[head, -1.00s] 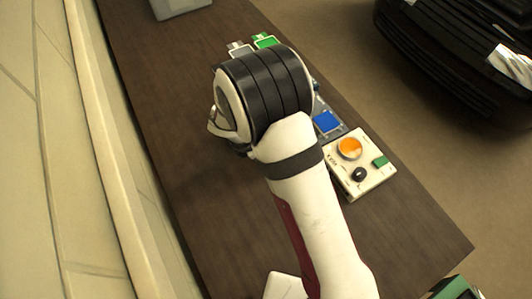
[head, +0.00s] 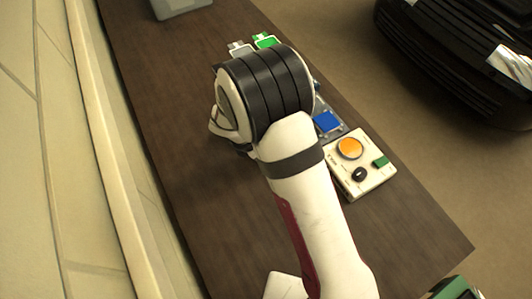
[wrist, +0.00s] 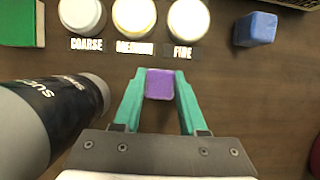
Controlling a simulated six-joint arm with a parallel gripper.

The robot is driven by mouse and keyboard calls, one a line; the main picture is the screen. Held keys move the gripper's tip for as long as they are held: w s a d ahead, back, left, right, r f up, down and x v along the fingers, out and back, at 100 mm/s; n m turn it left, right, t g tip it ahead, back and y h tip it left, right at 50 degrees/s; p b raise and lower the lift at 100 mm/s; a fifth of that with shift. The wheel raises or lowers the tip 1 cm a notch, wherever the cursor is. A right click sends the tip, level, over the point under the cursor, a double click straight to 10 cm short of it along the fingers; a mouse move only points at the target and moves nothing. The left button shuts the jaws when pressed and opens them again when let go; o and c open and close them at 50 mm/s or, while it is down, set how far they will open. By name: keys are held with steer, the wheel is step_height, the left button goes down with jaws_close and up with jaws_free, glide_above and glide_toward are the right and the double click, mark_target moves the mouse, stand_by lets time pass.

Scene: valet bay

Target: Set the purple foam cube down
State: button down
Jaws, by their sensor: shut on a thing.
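The purple foam cube (wrist: 160,84) is between the tips of the two teal fingers of my gripper (wrist: 159,88) in the wrist view. The gripper is shut on it. The dark wooden tabletop (wrist: 225,80) lies below; I cannot tell whether the cube touches it. In the head view my arm hides the gripper and the cube.
Three round pads, labelled COARSE (wrist: 83,14), MEDIUM (wrist: 134,17) and FINE (wrist: 188,19), lie beyond the cube. A dark cylinder (wrist: 65,108) is close left of the fingers. A blue block (wrist: 256,29) is right. A control box (head: 360,164) stands near the table's right edge.

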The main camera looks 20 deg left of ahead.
steer(key=shift+r, duration=0.45)
step_height(320, 180, up, 3)
steer(key=d+r, duration=1.2)
steer(key=w+a+n, duration=0.1)
steer(key=w+a, duration=0.3)
steer(key=a, duration=0.5)
steer(key=w+a+n+y, duration=0.15)
steer(key=w+a, duration=0.25)
steer(key=a, duration=0.5)
steer(key=w+a+n, duration=0.2)
steer(key=w+a, duration=0.1)
steer(key=a, duration=0.7)
steer(key=shift+t, duration=0.5)
steer(key=f, duration=1.6)
steer(key=shift+w+d, duration=0.15)
steer(key=shift+w, duration=0.1)
steer(key=shift+f, duration=0.1)
